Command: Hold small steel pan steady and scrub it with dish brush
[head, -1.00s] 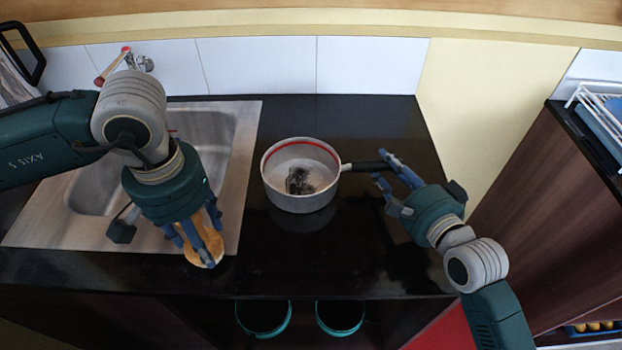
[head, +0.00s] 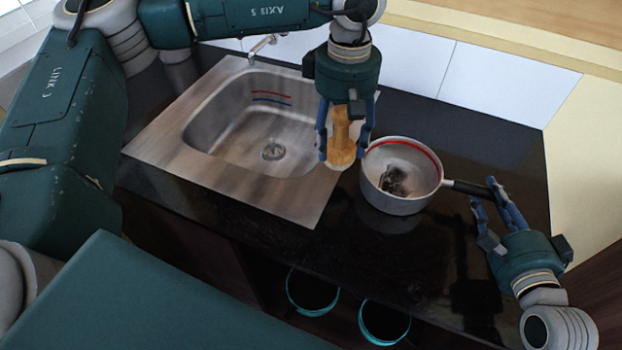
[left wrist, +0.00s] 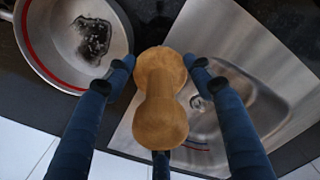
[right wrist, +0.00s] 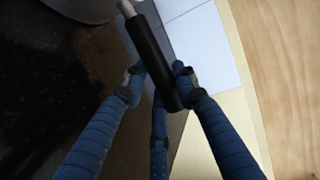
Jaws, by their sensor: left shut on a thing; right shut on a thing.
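The small steel pan (head: 372,196) stands on the black counter, with a red band inside its rim and a dark burnt patch (head: 394,181) on its bottom. It also shows in the left wrist view (left wrist: 112,62). My right gripper (head: 495,196) is shut on the pan's black handle (head: 466,188), which also shows in the right wrist view (right wrist: 150,55). My left gripper (head: 343,150) is shut on the wooden dish brush (head: 341,135) and holds it upright just left of the pan, apart from it. The brush also shows in the left wrist view (left wrist: 160,100).
A steel sink (head: 225,125) with a tap (head: 262,45) lies left of the pan. White wall tiles (head: 485,75) stand behind the counter. Two teal-rimmed round containers (head: 312,292) sit below the counter's front edge. The counter (head: 290,245) in front of the pan is clear.

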